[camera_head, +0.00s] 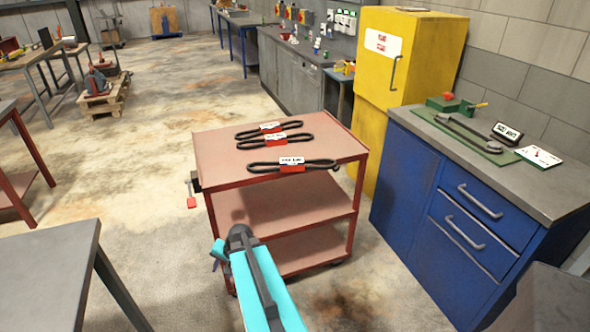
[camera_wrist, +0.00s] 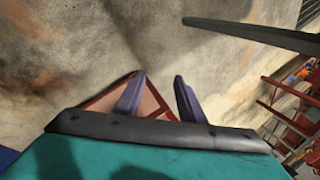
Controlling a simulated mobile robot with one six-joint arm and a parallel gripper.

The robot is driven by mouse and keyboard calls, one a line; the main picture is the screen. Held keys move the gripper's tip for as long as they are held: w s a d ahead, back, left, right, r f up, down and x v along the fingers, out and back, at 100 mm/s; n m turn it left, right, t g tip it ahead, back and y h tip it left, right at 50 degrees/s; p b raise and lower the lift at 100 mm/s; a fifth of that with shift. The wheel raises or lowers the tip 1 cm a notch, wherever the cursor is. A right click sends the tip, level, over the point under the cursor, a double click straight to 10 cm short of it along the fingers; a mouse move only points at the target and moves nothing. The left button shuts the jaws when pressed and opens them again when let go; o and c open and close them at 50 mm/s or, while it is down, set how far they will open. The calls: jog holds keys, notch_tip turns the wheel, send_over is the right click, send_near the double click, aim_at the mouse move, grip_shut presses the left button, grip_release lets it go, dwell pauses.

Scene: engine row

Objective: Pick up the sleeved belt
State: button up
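Three black belts, each with a red sleeve and white label, lie flat on the top of a red cart (camera_head: 220,160) in the head view: the back belt (camera_head: 270,128), the middle belt (camera_head: 276,141) just in front of it, and the front belt (camera_head: 291,165) nearest me. The label print is too small to read surely. My gripper (camera_wrist: 160,85) shows two purple fingers spread apart with nothing between them in the wrist view. In the head view my arm's end is in front of the cart, below its top and clear of the belts. The wrist view shows no belt.
A blue cabinet (camera_head: 403,180) stands right of the cart, with a green mat (camera_head: 490,153), a dark sign (camera_head: 507,134) and a white card (camera_head: 538,156) on top. A yellow cabinet (camera_head: 385,75) stands behind. A grey table (camera_head: 45,275) is front left. Open floor lies left of the cart.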

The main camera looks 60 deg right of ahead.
jog(key=s+d+r+m+t+h, duration=0.1)
jog(key=d+r+m+t+h, duration=0.15)
jog(key=d+r, duration=0.5)
jog(key=d+r+m+t+h, duration=0.1)
jog(key=d+r+m, duration=0.3)
jog(key=d, duration=0.7)
jog(key=m+t+h, duration=0.2)
jog(key=m+h, duration=0.3)
send_near(295, 167)
jog(key=r, duration=0.2)
jog(key=shift+s+a+f+n+g+y+b, duration=0.2)
jog(key=shift+s+a+n+g+y+b, duration=0.1)
jog(key=shift+s+b, duration=0.15)
jog(key=shift+w+f, duration=0.15)
jog(key=shift+b+x, duration=1.1)
jog(key=shift+x, duration=3.8)
jog(key=shift+c, duration=0.2)
jog(key=c, duration=0.7)
jog(key=shift+r+p, duration=0.85)
jog(key=shift+r, duration=0.5)
grip_shut()
